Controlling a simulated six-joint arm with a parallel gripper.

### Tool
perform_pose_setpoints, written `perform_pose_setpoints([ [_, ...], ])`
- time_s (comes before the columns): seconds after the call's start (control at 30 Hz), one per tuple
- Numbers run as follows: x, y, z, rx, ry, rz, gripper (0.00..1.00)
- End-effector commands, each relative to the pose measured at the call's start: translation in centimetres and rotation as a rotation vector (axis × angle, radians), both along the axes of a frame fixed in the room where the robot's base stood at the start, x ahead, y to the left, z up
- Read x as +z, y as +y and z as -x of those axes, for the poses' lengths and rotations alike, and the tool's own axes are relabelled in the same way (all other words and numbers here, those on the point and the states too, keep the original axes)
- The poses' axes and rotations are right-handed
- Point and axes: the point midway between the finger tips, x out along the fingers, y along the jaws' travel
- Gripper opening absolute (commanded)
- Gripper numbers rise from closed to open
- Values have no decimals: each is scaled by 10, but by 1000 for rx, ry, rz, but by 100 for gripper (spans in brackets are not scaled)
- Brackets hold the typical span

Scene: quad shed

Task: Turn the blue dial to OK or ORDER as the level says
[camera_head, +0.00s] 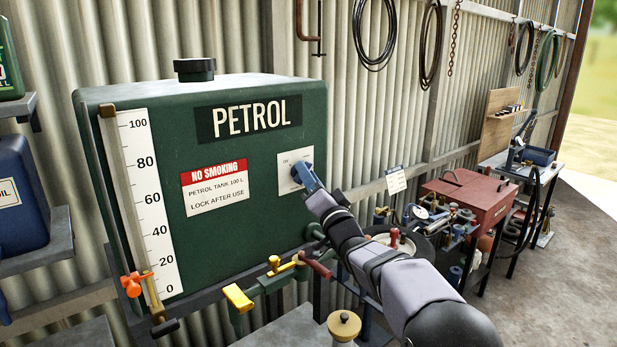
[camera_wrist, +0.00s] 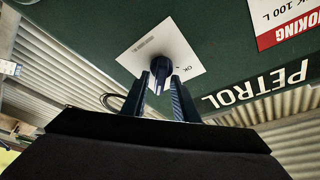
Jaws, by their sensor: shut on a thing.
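The blue dial (camera_wrist: 160,68) sits on a white plate (camera_wrist: 172,42) on the front of the green petrol tank (camera_head: 250,215). In the wrist view, the word OK shows at one edge of the plate; a dark mark at another side is too small to read. My gripper (camera_wrist: 160,92) is shut on the dial, one finger on each side. In the head view my gripper (camera_head: 306,178) covers most of the dial, so its pointing direction is hard to tell. A level gauge (camera_head: 150,200), marked 0 to 100, stands at the tank's left; I cannot make out the liquid level.
Below the tank are a yellow-handled valve (camera_head: 238,297) and a red lever (camera_head: 314,264). An orange tap (camera_head: 133,285) sits at the gauge's foot. A red box (camera_head: 468,200) and bench tools stand at the right. Hoses hang on the corrugated wall.

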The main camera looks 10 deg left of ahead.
Motion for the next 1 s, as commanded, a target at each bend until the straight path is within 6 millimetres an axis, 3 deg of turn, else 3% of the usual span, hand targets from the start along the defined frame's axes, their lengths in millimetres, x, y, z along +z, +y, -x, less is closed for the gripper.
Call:
perform_pose_setpoints([
  [0.1,0,0,0,0,0,-1,4],
  [0.13,0,0,0,0,0,-1,31],
  [0.57,-3,-2,4,0,0,1,31],
  [1.0,-17,-25,46,-1,-1,0,31],
])
